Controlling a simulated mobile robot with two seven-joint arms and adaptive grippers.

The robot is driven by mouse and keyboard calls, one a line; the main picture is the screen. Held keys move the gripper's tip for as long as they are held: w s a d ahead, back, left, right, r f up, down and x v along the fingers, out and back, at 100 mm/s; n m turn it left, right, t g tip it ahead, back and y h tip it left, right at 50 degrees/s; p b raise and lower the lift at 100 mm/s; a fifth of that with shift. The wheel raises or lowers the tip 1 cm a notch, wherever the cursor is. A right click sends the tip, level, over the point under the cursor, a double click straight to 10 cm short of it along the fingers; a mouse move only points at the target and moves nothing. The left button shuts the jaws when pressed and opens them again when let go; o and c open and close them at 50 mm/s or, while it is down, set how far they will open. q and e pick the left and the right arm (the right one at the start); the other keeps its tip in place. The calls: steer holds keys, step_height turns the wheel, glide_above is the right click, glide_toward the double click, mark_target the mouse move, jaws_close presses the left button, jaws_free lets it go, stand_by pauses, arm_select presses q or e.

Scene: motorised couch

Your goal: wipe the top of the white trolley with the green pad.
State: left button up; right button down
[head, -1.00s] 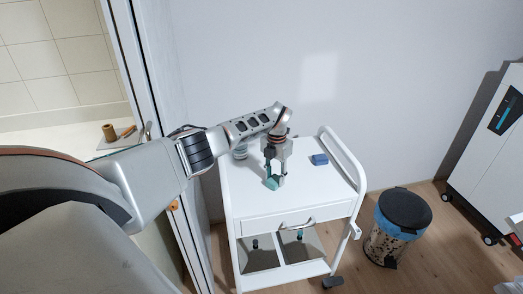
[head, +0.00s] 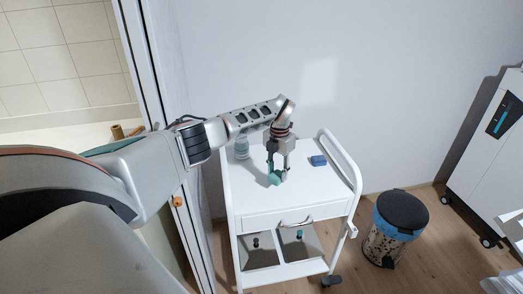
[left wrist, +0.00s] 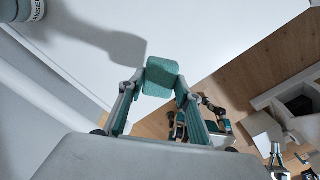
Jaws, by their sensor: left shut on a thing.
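The green pad (head: 274,181) is held between the fingertips of my left gripper (head: 277,175). The pad also shows in the left wrist view (left wrist: 161,77), gripped between two teal-and-grey fingers. My gripper points down over the middle of the white trolley's top (head: 320,187). The pad is at or just above that surface; I cannot tell if it touches. My right gripper is not in the head view; parts of my other arm seem to show at the lower right of the left wrist view, too unclear to read.
On the trolley top, a pale bottle (head: 241,148) stands at the back left and a small blue block (head: 318,160) lies at the right. A raised white rail (head: 343,157) edges the right side. A pedal bin (head: 395,228) stands on the floor to the right.

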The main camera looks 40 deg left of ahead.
arm_select(q)
steer(key=shift+r, duration=1.45)
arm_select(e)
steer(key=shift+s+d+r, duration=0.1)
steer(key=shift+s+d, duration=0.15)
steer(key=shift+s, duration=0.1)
